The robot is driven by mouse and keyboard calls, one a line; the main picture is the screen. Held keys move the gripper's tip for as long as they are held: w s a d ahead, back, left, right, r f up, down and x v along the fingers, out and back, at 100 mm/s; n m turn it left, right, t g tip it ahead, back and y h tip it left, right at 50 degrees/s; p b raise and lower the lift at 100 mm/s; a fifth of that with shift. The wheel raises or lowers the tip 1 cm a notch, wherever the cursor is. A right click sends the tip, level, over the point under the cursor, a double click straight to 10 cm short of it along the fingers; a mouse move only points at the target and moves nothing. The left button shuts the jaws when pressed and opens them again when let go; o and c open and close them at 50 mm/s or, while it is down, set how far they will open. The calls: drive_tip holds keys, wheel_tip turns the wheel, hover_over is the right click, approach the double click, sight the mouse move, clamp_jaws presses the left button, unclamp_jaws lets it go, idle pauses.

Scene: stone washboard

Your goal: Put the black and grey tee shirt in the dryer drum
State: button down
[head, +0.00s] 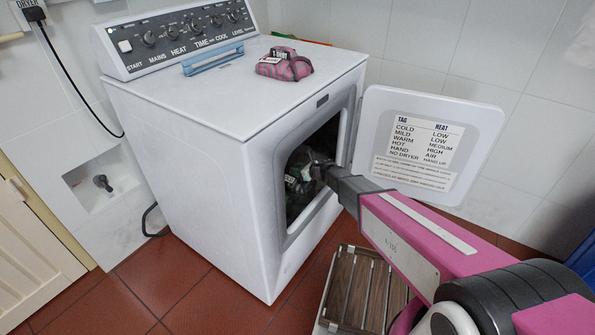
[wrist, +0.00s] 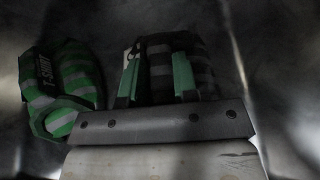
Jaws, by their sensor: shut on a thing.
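The black and grey tee shirt (wrist: 160,52) is a dark striped bundle between the green fingertips of my gripper (wrist: 157,78) in the wrist view. My gripper is shut on it. In the head view my gripper (head: 316,170) reaches through the open front of the white dryer (head: 190,150). The dark drum interior (wrist: 275,50) surrounds the bundle in the wrist view. The bundle's underside is hidden, so I cannot tell whether it touches the drum.
A green and grey tee shirt (wrist: 65,90) lies left of my gripper in the drum. A wooden slatted rack (head: 362,290) sits below my arm.

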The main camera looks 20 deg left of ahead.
drive_tip(key=shift+f, duration=0.15)
drive_tip(key=c, duration=0.9)
unclamp_jaws()
drive_tip(key=shift+s+d+r, duration=0.15)
drive_tip(key=shift+d+r, duration=0.1)
drive_tip(key=shift+r, duration=0.05)
drive_tip(key=s+d+r+n+g+h, duration=0.1)
drive_tip(key=s+d+r+n+h, duration=0.3)
drive_tip(key=d, duration=1.3)
drive_tip(key=s+d+r+n+g+h, duration=0.1)
drive_tip(key=s+d+r+n+h, duration=0.3)
drive_tip(key=d, duration=1.3)
drive_tip(key=s+d+r+n+g+h, duration=0.1)
drive_tip(key=s+d+r+n+h, duration=0.3)
drive_tip(key=s+d+n, duration=0.4)
drive_tip(key=shift+s+d+r+n+g+h, duration=0.15)
drive_tip(key=shift+d+n, duration=0.7)
drive_tip(key=shift+d, duration=0.6)
drive_tip(key=shift+s+d+f+n+g+h, duration=0.1)
drive_tip(key=shift+d+n+h, duration=0.1)
drive_tip(key=shift+d+n, duration=1)
drive_tip(key=shift+s+d+r+n+g+h, duration=0.15)
drive_tip(key=shift+d+n, duration=0.4)
drive_tip(key=shift+d, duration=1.2)
drive_tip(key=shift+w+f, duration=0.1)
drive_tip(key=shift+f, duration=0.05)
